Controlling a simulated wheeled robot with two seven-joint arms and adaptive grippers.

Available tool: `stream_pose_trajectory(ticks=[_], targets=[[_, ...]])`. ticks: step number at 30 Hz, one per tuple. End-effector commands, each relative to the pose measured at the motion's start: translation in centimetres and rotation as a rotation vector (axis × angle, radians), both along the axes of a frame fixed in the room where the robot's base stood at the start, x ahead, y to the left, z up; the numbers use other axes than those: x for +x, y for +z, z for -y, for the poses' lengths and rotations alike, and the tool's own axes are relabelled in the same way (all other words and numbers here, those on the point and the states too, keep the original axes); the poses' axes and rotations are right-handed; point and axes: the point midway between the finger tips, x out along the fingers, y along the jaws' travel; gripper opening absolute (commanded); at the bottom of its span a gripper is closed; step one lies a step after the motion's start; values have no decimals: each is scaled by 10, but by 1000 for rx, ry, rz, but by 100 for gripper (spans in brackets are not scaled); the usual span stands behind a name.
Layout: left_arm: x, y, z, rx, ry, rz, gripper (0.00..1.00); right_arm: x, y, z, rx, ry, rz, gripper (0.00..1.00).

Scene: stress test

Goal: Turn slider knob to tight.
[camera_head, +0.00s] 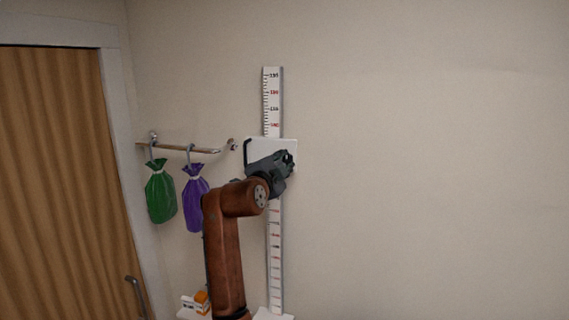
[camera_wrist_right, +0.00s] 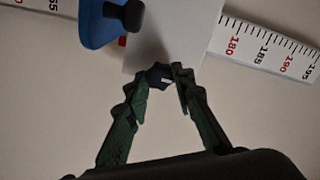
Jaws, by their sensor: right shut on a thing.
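The height scale (camera_head: 274,100) is a tall white ruler on the wall. A white slider plate (camera_head: 289,146) sits across it, and it also shows in the wrist view (camera_wrist_right: 190,35). My right gripper (camera_head: 283,162) is in front of the plate and hides part of it. In the wrist view its green fingers (camera_wrist_right: 167,80) close around a small dark slider knob (camera_wrist_right: 158,71) at the plate's lower edge. The knob has a light mark; most of it is hidden by the fingertips, so its turn position cannot be read. My left gripper is not in view.
A blue part (camera_wrist_right: 95,28) with a black knob (camera_wrist_right: 124,15) sits beside the plate. A wall rail (camera_head: 180,148) holds a green bag (camera_head: 160,195) and a purple bag (camera_head: 194,200). A wooden door (camera_head: 55,180) is at left. The wall at right is clear.

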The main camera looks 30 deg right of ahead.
Motion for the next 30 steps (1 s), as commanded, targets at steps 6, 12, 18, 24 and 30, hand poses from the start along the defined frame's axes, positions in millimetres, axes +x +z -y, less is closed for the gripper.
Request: stream_pose_trajectory(ticks=[6, 12, 18, 24, 30], targets=[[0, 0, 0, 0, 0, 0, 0, -1, 4, -1, 1, 1, 15, 0], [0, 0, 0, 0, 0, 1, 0, -1, 5, -2, 1, 2, 15, 0], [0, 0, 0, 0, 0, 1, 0, -1, 4, -1, 2, 1, 12, 36], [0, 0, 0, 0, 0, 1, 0, -1, 2, 0, 3, 1, 9, 40], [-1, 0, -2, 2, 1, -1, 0, -2, 1, -3, 3, 0, 8, 40]])
